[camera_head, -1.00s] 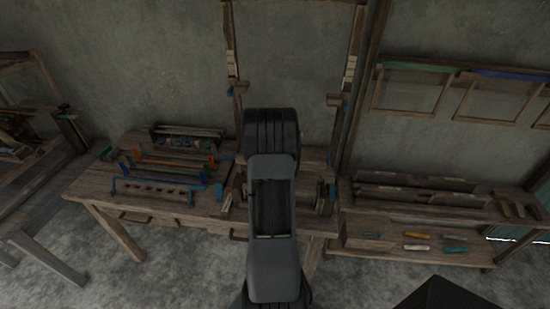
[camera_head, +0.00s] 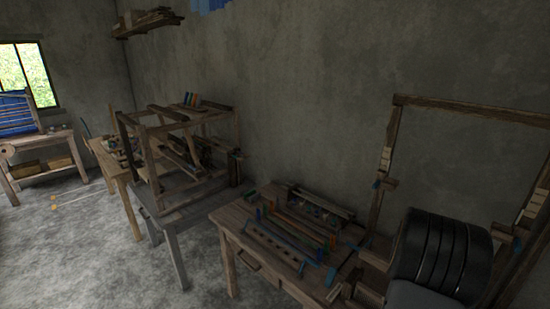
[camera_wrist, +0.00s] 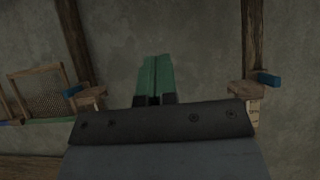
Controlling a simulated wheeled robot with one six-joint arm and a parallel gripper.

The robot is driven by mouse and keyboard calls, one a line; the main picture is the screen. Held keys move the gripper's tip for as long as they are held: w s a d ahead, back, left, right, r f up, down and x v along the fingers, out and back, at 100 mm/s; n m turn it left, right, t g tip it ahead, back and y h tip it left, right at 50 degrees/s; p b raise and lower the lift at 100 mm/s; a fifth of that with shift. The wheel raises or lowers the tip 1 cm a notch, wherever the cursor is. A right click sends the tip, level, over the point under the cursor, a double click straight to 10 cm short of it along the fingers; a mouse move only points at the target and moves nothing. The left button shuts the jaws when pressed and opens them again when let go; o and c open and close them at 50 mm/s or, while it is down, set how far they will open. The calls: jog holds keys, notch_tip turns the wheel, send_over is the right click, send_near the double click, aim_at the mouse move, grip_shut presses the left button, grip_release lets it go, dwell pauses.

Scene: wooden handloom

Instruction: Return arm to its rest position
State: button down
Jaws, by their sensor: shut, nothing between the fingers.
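My gripper (camera_wrist: 155,78) shows in the wrist view as two green fingers pressed together, with nothing between them. It points at the bare grey wall and touches nothing that I can see. In the head view only a dark, ribbed part of my arm shows at the lower right, in front of the tall wooden frame (camera_head: 470,109). The gripper itself is outside the head view. Two wooden posts with small brackets and blue pieces, a left post (camera_wrist: 74,45) and a right post (camera_wrist: 251,45), stand on either side of the gripper in the wrist view.
A workbench (camera_head: 236,223) with coloured bars and racks stands left of my arm. A wooden loom (camera_head: 148,165) on a grey table is farther left, with a small bench (camera_head: 50,142) near the window. A shelf (camera_head: 148,22) hangs high. Grey floor (camera_head: 70,255) is open at lower left.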

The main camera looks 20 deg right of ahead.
jog(key=a+n+y+b, duration=0.3)
jog(key=a+y, duration=0.6)
jog(key=a, duration=1.5)
jog(key=s+a+r+n, duration=0.1)
jog(key=s+a+n, duration=0.1)
jog(key=a, duration=0.4)
jog(key=s+a+r+n+b, duration=0.1)
jog(key=s+a+r+n, duration=0.1)
jog(key=a, duration=0.5)
jog(key=s+a+r+n, duration=0.2)
jog(key=s+a+n, duration=0.1)
jog(key=a+n, duration=0.2)
jog(key=shift+s+a, duration=0.35)
jog(key=shift+a, duration=0.8)
jog(key=shift+d+r, duration=0.1)
